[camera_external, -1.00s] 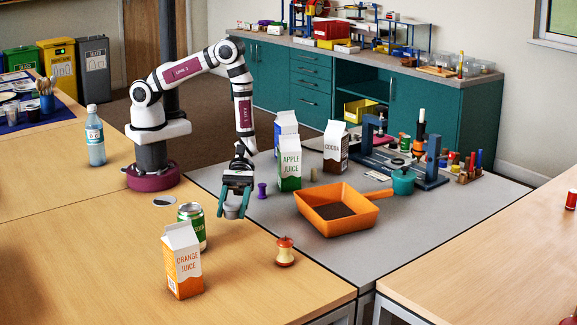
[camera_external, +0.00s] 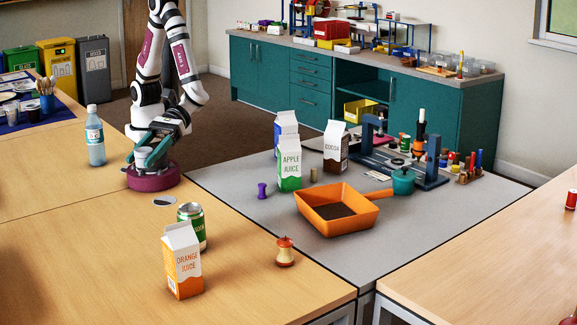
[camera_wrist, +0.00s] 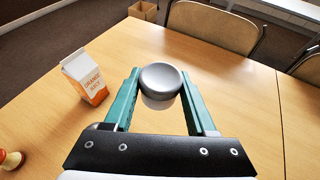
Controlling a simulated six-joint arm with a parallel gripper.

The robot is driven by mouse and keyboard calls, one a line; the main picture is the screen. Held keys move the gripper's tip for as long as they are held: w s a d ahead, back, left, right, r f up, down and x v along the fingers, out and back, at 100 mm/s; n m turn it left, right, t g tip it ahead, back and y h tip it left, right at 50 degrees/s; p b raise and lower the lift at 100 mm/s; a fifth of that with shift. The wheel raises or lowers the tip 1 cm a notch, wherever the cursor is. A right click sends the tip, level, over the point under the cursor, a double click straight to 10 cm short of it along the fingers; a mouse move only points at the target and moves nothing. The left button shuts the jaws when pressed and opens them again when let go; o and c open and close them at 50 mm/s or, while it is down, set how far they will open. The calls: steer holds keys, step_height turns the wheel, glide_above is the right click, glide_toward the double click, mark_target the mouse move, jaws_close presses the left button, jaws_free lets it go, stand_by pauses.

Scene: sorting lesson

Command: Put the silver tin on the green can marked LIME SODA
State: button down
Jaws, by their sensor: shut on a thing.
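My gripper (camera_external: 147,153) is in front of my base at the left of the external view. In the wrist view, my gripper (camera_wrist: 160,92) has its teal fingers shut on the silver tin (camera_wrist: 160,78), with its round, smooth silver top showing. A green and silver can (camera_external: 191,226) stands upright on the wooden table, in front of and to the right of my gripper. Its label is too small to read fully, and the orange juice carton hides part of it. The can is not seen in the wrist view.
The orange juice carton (camera_external: 183,262) stands close in front of the can; an apple core (camera_external: 285,251) is to the right. A water bottle (camera_external: 95,138) stands left of my base. A flat grey disc (camera_external: 164,201) lies behind the can.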

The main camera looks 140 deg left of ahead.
glide_above(190, 207)
steer(key=shift+m+g, duration=0.3)
steer(key=shift+g, duration=0.1)
steer(key=f, duration=0.5)
steer(key=shift+s+d, duration=0.25)
steer(key=shift+s, duration=0.05)
steer(key=shift+w+a+f, duration=0.15)
steer(key=shift+f, duration=1)
steer(key=shift+w+a+f, duration=0.1)
steer(key=shift+f, duration=1)
steer(key=shift+f, duration=0.1)
steer(key=shift+c, duration=1.1)
jaws_free()
